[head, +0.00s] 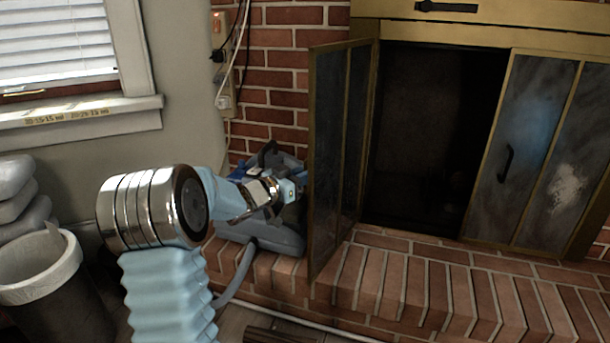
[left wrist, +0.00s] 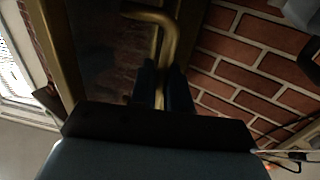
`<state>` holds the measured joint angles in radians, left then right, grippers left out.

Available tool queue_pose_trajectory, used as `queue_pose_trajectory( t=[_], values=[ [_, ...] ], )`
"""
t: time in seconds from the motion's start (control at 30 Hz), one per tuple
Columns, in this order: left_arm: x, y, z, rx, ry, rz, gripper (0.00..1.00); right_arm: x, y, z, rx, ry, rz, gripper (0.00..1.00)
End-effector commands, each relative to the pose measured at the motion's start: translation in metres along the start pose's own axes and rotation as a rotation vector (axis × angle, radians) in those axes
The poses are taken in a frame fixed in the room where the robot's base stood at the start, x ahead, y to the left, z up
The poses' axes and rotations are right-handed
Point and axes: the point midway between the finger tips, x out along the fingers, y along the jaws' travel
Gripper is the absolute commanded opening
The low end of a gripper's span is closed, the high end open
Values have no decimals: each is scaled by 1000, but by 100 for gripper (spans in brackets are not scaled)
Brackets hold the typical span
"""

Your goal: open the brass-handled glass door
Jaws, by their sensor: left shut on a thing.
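The glass door (head: 328,160) at the left of the fireplace has a brass frame and stands swung out over the hearth, far from closed. The dark firebox opening shows to its right. My left gripper (head: 300,186) is at the door's left-hand side. In the left wrist view its dark fingers (left wrist: 165,88) are shut on the curved brass handle (left wrist: 168,38), whose bent upper part shows above them. The door's brass frame (left wrist: 50,40) also shows there. In the head view the handle is hidden. My right gripper is in neither view.
The other glass door (head: 530,150), with a dark handle, is closed at the right. A blue-grey appliance with a hose (head: 262,236) sits on the brick hearth (head: 440,290) behind my left arm. A bin (head: 40,268) stands at the lower left.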

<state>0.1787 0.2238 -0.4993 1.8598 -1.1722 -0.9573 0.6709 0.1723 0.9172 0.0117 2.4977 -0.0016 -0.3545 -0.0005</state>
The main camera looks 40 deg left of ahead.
Motion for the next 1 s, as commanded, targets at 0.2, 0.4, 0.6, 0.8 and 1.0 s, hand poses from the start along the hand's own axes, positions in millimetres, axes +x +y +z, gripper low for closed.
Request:
queue_pose_trajectory(
  t=[0.2, 0.4, 0.6, 0.8, 1.0],
  values=[
    [2, 2, -3, -1, 7, 5, 29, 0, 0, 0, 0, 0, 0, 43],
    [1, 1, -2, -1, 4, 3, 29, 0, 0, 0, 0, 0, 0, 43],
    [-4, 0, -2, -1, 3, 0, 29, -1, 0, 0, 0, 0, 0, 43],
    [-41, 0, -3, -1, 3, -2, 29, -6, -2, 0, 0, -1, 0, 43],
    [-90, 0, -3, -1, 4, -1, 29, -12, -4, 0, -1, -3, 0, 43]
  ],
)
